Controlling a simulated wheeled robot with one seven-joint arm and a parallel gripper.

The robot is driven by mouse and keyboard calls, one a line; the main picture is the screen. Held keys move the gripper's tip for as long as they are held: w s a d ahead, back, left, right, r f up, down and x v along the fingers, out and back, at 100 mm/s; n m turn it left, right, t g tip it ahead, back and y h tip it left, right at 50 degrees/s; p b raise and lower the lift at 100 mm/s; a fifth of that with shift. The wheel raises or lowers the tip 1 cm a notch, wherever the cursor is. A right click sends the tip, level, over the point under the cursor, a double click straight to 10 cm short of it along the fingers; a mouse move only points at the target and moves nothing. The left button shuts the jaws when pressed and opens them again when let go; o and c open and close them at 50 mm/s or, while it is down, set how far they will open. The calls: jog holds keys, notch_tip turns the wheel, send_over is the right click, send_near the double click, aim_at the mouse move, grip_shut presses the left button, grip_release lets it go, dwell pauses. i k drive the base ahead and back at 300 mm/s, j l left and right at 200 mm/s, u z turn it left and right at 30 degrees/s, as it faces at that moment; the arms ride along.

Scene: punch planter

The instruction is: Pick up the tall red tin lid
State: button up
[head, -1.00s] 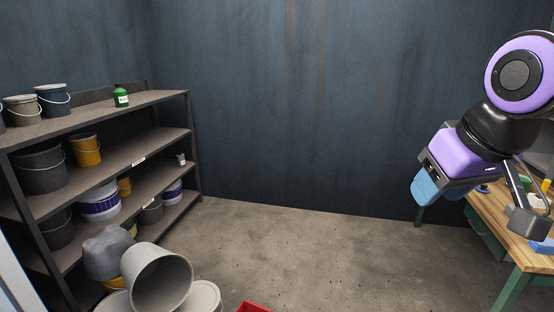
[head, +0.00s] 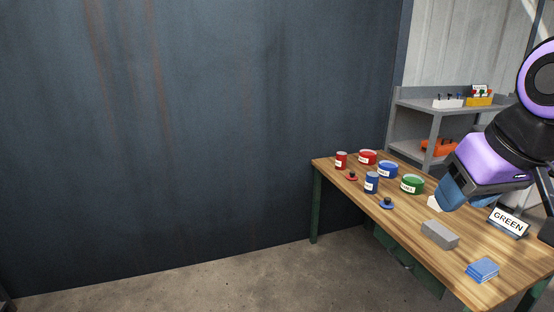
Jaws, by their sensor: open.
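A red lid with a black knob (head: 351,176) lies flat on the wooden workbench (head: 460,262), near its far left end. The tall red tin (head: 341,161) stands upright just behind it; whether its top is open is too small to tell.
A wide red tin (head: 367,157), wide blue tin (head: 388,169), wide green tin (head: 412,184), tall blue tin (head: 371,182) and blue lid (head: 387,203) are close by. A grey block (head: 439,235), GREEN sign (head: 508,222) and blue stack (head: 483,270) lie nearer. Floor left is clear.

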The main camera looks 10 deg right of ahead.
aim_at(352, 175)
jog(key=i+l+u, duration=0.1)
jog(key=i, duration=1.6)
jog(key=i+j+z, duration=0.15)
jog(key=i+z, duration=0.2)
jog(key=i, duration=0.15)
jog(key=i+j+z, duration=0.3)
jog(key=i, duration=0.2)
jog(key=i+j+z, duration=0.35)
jog(key=i, duration=0.1)
